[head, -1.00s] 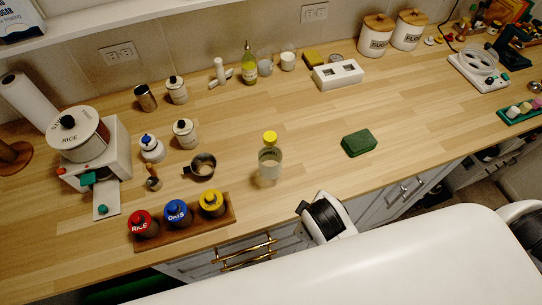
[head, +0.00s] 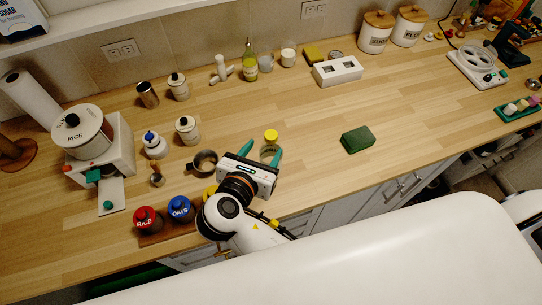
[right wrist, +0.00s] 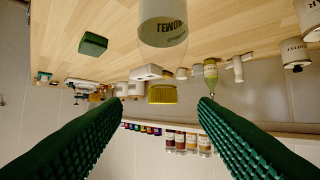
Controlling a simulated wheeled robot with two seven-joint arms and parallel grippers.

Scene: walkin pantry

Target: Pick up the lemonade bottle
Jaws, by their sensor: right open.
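The lemonade bottle is clear with a yellow cap (head: 271,136) and stands upright on the wooden counter. In the head view my right gripper and its fingers hide most of its body. In the right wrist view, which is upside down, the bottle (right wrist: 163,28) shows its dark lettering at the top centre, with its yellow cap below. My right gripper (head: 261,151) is open, its green fingers pointing at the bottle. The ribbed fingers (right wrist: 160,103) are wide apart with nothing gripped between them; the bottle lies between their lines. My left gripper is not in view.
Red and blue lidded jars (head: 180,208) sit at the front left, partly beside my arm. A green block (head: 357,140) lies to the right.

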